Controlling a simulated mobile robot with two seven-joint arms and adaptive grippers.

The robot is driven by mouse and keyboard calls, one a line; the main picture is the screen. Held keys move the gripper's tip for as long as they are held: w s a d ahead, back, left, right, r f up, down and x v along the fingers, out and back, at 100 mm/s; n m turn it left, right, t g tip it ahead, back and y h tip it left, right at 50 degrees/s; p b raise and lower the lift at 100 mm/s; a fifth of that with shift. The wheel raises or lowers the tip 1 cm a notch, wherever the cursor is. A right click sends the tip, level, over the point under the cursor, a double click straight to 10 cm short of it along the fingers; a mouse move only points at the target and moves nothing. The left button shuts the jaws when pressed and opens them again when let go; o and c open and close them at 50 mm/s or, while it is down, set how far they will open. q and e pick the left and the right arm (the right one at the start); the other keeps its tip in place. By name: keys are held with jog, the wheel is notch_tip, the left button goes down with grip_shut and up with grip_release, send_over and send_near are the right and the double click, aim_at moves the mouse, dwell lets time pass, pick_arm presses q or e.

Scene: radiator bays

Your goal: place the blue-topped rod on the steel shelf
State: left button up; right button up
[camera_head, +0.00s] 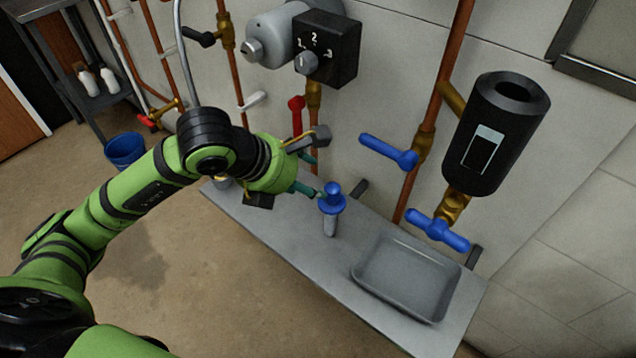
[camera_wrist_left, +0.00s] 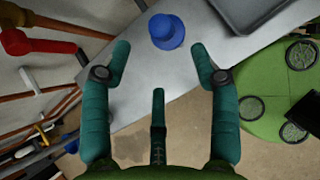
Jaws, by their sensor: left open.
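The blue-topped rod (camera_head: 331,204) has a blue knob and collar over a pale grey shaft. It stands roughly upright on the steel shelf (camera_head: 290,236), left of a grey tray. My left gripper (camera_head: 310,177) is open and empty, close to the left of the rod's blue top in the head view. In the left wrist view the blue top (camera_wrist_left: 167,31) shows just ahead of my open fingertips (camera_wrist_left: 161,55), roughly centred between them, with the shelf (camera_wrist_left: 142,90) beneath. The rod's shaft is hidden there. My right gripper is not in view.
The shallow grey tray (camera_head: 394,298) takes up the shelf's right part. Blue valve handles (camera_head: 388,151), copper pipes, a red-handled valve (camera_head: 297,112) and a black cylinder (camera_head: 496,135) are on the wall behind. A blue bucket (camera_head: 125,149) stands on the floor at left.

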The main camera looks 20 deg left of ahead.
pick_arm(q)
jog(key=shift+v, duration=1.55)
jog(key=shift+c, duration=0.4)
